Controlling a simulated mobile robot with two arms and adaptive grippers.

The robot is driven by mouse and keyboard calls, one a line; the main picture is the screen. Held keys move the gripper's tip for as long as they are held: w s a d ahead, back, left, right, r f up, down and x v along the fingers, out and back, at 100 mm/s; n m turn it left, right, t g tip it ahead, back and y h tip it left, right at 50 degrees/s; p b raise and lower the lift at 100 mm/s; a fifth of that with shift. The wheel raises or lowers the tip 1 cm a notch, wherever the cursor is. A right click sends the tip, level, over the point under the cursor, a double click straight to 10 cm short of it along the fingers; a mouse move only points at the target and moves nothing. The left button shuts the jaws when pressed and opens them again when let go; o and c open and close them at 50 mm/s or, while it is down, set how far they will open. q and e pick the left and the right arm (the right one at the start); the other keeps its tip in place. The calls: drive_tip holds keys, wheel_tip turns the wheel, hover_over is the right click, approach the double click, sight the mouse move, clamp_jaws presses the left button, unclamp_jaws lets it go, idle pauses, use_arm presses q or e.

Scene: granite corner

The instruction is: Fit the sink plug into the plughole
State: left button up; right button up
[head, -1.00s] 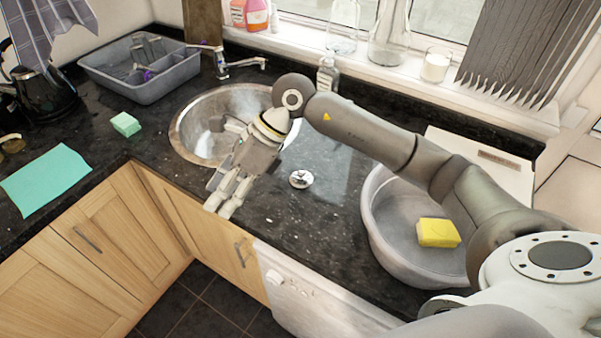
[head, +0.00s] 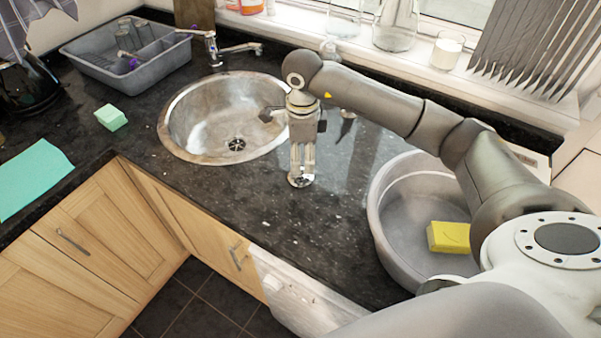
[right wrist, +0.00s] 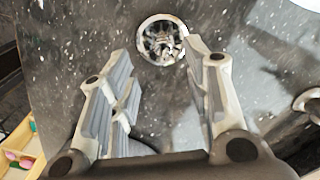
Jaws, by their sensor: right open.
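The sink plug (head: 300,180), a small round metal disc, lies on the dark granite worktop (head: 250,210) to the right of the sink (head: 200,140). It also shows in the right wrist view (right wrist: 162,36). The plughole (head: 236,144) is visible and uncovered in the bottom of the round metal sink. My right gripper (head: 302,168) points down over the plug, partly covering it in the head view. In the right wrist view its open fingers (right wrist: 160,55) are spread with the plug beyond their tips, between their lines. Whether they touch it cannot be told. My left gripper is out of view.
A grey basin (head: 377,235) with a yellow sponge (head: 449,237) stands right of the plug. A tap (head: 212,48) and grey dish rack (head: 75,55) are behind the sink. A green sponge (head: 111,117) lies left. The worktop between sink and basin is mostly clear.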

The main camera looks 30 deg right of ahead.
drive_tip(key=f, duration=0.1)
drive_tip(key=f+p, duration=0.1)
drive_tip(key=f, duration=0.1)
drive_tip(key=shift+w+f+p, duration=0.25)
drive_tip(key=shift+p, duration=0.15)
drive_tip(key=shift+f, duration=0.6)
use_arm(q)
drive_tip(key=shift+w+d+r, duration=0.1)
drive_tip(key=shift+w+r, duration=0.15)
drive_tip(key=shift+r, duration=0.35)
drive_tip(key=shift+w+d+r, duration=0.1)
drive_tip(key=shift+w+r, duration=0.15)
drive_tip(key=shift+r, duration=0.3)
use_arm(e)
clamp_jaws()
